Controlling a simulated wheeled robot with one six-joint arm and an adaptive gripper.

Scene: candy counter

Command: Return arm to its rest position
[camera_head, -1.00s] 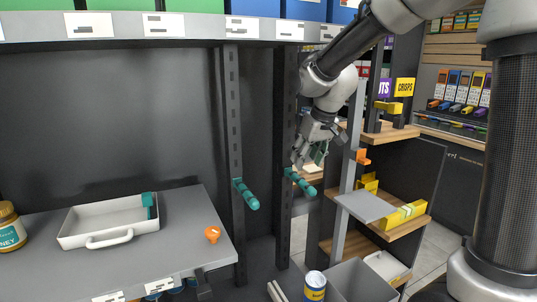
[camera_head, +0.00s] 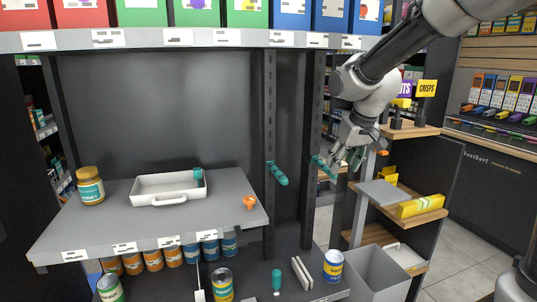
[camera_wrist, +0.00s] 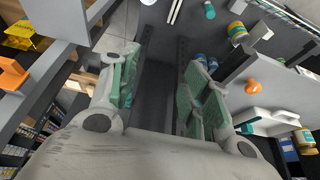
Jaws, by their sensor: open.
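My gripper (camera_head: 346,160) hangs at the end of my arm, right of the shelf's dark posts and in front of the side rack. In the wrist view my gripper (camera_wrist: 160,85) has its two green-padded fingers spread apart with nothing between them.
A grey shelf (camera_head: 110,228) holds a honey jar (camera_head: 90,188), a white tray (camera_head: 168,200) and an orange funnel-like piece (camera_head: 249,202). Cans stand below. A grey bin (camera_head: 375,280) and side rack (camera_head: 430,205) stand right.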

